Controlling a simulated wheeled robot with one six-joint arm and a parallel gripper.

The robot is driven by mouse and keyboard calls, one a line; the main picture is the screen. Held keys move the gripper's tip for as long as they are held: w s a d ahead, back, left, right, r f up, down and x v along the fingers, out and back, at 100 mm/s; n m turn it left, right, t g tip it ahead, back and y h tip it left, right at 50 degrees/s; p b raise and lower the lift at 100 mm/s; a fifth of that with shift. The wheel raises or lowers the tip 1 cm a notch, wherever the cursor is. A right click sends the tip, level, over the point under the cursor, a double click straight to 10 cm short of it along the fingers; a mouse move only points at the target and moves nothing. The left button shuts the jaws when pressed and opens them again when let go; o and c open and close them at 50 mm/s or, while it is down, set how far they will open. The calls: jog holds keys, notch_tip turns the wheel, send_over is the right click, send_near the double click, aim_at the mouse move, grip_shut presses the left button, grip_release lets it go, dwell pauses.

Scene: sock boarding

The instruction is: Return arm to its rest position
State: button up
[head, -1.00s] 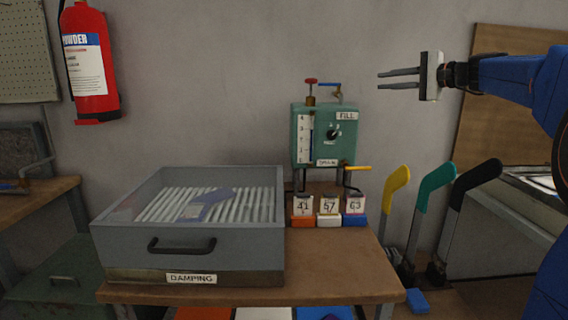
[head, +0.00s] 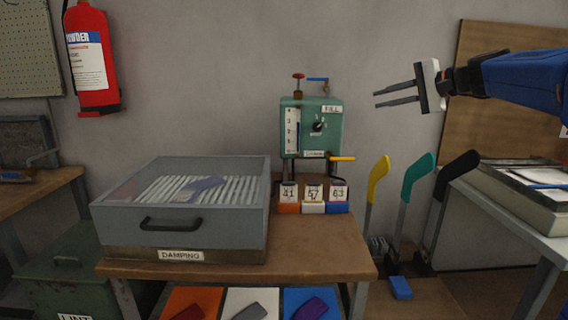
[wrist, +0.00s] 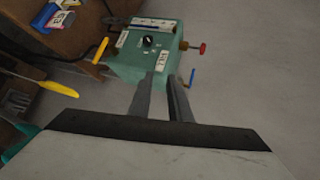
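My gripper (head: 396,95) is raised in the air at the upper right of the head view, in front of the bare wall. Its two grey fingers point left and stand a little apart with nothing between them. My blue arm comes in from the right edge. In the wrist view my gripper (wrist: 162,85) shows its two fingers with a narrow gap, and the green fill box (wrist: 145,50) lies beyond them. In the head view the fill box (head: 312,130) stands to the left of and below my gripper, apart from it.
A grey damping drawer box (head: 215,232) holding a purple-grey sock sits on the wooden table (head: 320,245). Yellow, teal and black boards (head: 378,180) stand right of the table. A side table (head: 510,225) is at the right. A fire extinguisher (head: 92,60) hangs at upper left.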

jog(key=s+a+f+n+g+h, duration=0.2)
jog(key=s+a+f, duration=0.1)
jog(key=s+f, duration=0.65)
jog(key=s+a+f+n+g+h, duration=0.2)
jog(key=s+f, duration=0.7)
jog(key=s, duration=0.2)
jog(key=s+d+f+n+h, duration=0.2)
jog(key=s+f+h, duration=0.1)
jog(key=s+f, duration=0.6)
jog(key=s+d+f+n+g+h, duration=0.1)
jog(key=s+d+f+n+h, duration=0.2)
jog(key=s+f, duration=0.7)
jog(key=shift+s+d+f+n, duration=0.3)
jog(key=shift+s, duration=0.5)
